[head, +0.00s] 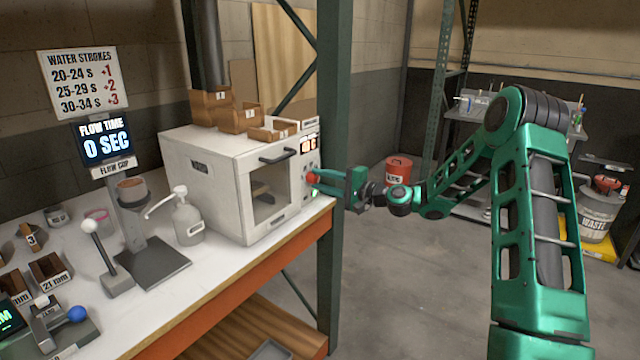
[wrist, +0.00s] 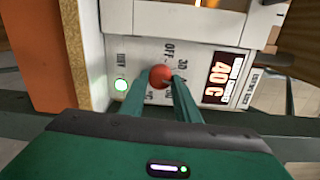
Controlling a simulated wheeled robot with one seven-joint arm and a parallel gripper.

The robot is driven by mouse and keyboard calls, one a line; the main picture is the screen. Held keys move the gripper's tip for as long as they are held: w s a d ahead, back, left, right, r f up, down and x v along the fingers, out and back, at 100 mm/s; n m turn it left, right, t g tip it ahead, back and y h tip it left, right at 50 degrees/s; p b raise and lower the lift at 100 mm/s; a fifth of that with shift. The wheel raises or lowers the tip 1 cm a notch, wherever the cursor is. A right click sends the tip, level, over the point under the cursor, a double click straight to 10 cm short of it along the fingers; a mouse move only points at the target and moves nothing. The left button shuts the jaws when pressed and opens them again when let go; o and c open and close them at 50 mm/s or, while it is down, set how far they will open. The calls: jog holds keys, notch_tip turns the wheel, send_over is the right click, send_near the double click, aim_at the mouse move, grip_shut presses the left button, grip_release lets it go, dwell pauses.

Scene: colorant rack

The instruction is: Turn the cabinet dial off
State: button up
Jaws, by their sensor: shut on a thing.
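The white cabinet (head: 212,190) stands on the bench, with a windowed door and a control panel (head: 308,165) at its right front. Its red dial (wrist: 160,76) sits on the panel, with OFF and number markings around it. My gripper (head: 322,181) reaches in from the right. In the wrist view its two green fingers (wrist: 160,84) are closed on either side of the dial. I cannot tell which marking the dial points to.
A green rack post (head: 335,130) rises just behind my gripper, beside the cabinet. Small wooden boxes (head: 240,118) sit on the cabinet's top. A pump bottle (head: 187,220) and a flow cup stand (head: 135,215) are to its left. The floor at right is open.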

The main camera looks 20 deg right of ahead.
jog(key=n, duration=0.4)
jog(key=shift+s+f, duration=0.1)
jog(key=shift+f, duration=0.15)
jog(key=n, duration=0.9)
jog(key=shift+s+h, duration=0.1)
jog(key=shift+h, duration=0.2)
jog(key=shift+n, duration=1.9)
jog(key=o, duration=1.1)
jog(key=shift+c, duration=0.2)
jog(key=shift+r, duration=0.1)
